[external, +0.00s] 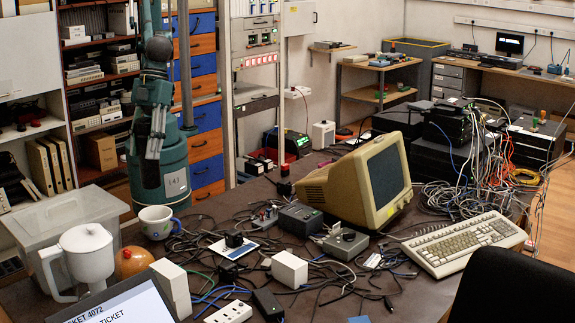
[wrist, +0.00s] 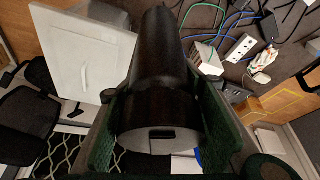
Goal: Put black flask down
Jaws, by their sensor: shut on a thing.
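The black flask (wrist: 160,55) is a dark, glossy cylinder with a narrower far end, in the middle of the wrist view. My gripper (wrist: 160,108) is shut on it, with one green finger pad against each side. The flat near end of the flask faces the wrist camera. The flask hides part of the scene behind it, and I cannot tell how far it is from the table. I cannot make out the flask or the gripper in the external view.
Cables and a white power strip (external: 228,312) clutter the brown table (external: 215,275); the strip also shows in the wrist view (wrist: 240,48). A laptop (external: 115,305), white jug (external: 88,255), mug (external: 157,222), monitor (external: 365,182) and keyboard (external: 470,243) stand around. Black chairs (wrist: 25,120) are at left.

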